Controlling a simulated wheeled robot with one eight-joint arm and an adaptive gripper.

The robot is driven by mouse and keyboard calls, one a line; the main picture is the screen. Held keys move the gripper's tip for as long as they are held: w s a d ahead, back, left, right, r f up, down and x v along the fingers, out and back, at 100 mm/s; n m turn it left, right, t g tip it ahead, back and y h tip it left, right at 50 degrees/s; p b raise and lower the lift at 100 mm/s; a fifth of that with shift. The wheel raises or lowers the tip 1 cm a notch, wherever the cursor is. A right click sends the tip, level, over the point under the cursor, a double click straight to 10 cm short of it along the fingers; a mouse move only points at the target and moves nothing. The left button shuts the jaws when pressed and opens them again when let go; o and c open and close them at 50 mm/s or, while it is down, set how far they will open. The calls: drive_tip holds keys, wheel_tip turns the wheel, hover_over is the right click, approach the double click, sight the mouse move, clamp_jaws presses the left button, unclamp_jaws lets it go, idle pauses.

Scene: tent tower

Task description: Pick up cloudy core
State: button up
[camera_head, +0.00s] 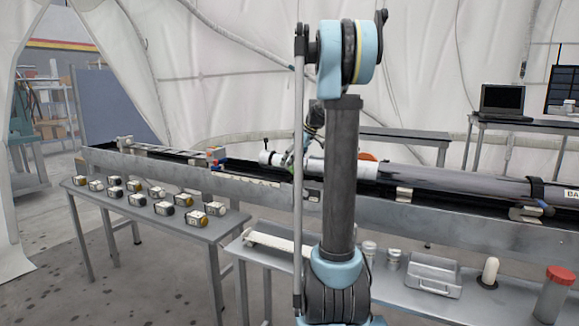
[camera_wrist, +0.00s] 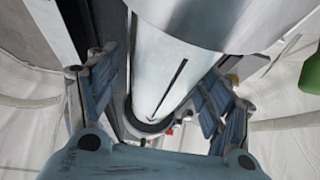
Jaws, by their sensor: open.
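A pale, whitish cylinder, likely the cloudy core (camera_wrist: 172,62), runs lengthwise between my gripper's fingers in the wrist view, with a thin dark line on its side and a dark ring at its far end. My gripper (camera_wrist: 160,95) is open, with one blue-grey finger on each side of the cylinder. I cannot tell if either finger touches it. In the head view, a white tube section (camera_head: 346,168) lies in the long trough, and my gripper (camera_head: 308,140) is near it, mostly hidden behind my arm.
A long grey, translucent tube (camera_head: 450,183) lies in the metal trough (camera_head: 255,193) to the right. Several small blocks sit on the low table (camera_head: 100,207) at left. A metal case (camera_head: 433,276) and a red-lidded jar (camera_head: 555,293) stand on the front bench.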

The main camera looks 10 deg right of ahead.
drive_tip(key=shift+a+f, duration=0.15)
drive_tip(key=shift+f, duration=0.15)
drive_tip(key=c, duration=1.5)
drive_tip(key=shift+r, duration=0.1)
